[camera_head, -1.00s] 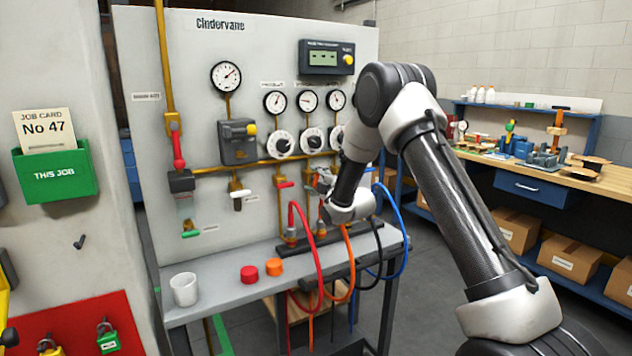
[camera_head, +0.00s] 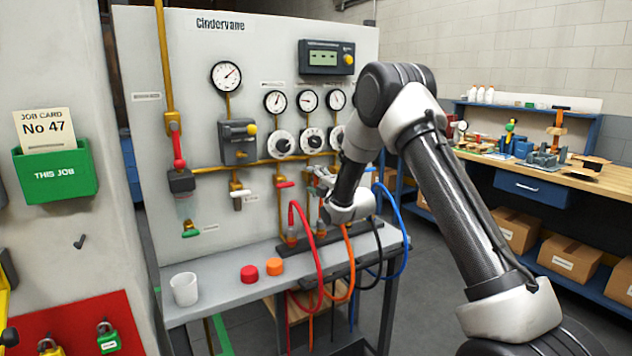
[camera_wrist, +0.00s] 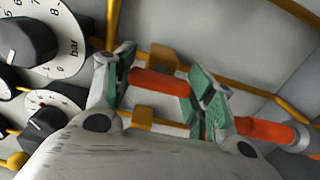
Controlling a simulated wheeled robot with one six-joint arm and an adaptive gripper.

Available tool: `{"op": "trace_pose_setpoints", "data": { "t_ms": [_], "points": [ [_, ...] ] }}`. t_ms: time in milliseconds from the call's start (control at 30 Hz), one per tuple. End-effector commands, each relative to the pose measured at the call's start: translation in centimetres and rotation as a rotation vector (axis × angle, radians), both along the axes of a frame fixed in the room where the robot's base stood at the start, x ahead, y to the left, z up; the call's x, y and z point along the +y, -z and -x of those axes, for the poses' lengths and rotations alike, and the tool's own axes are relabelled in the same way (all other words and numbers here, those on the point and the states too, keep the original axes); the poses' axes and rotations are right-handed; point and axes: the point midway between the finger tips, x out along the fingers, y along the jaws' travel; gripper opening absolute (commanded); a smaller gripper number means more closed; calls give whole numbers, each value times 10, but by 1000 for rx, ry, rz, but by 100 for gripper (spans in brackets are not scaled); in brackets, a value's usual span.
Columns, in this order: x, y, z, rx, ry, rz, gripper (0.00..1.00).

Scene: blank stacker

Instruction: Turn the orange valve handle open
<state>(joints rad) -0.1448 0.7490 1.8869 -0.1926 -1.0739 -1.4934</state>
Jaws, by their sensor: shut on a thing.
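The orange valve handle (camera_wrist: 160,84) shows in the wrist view as a short orange bar between my two green-padded fingers. My gripper (camera_wrist: 168,80) is shut on it, with one finger at each end of the visible orange part. In the head view my gripper (camera_head: 322,181) is at the panel's lower middle, just right of a valve with a red handle (camera_head: 285,184). There my wrist hides the orange handle. How far the valve is turned cannot be told.
Red (camera_head: 318,255), orange and blue hoses (camera_head: 403,225) loop over the grey bench (camera_head: 225,285) close to my wrist. A white cup (camera_head: 184,290), a red cap (camera_head: 249,274) and an orange cap (camera_head: 275,267) stand on the bench's left. Dials (camera_wrist: 50,38) are close to my gripper.

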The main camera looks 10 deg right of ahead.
Motion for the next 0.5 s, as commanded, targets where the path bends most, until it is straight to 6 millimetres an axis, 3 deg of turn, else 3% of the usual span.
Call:
{"op": "trace_pose_setpoints", "data": {
  "t_ms": [67,100,200,500],
  "points": [
    [0,2,1,4,-1,2,31],
    [0,2,1,4,-1,2,60],
    [0,2,0,3,-1,1,77],
    [0,1,0,2,0,1,77]
  ]
}}
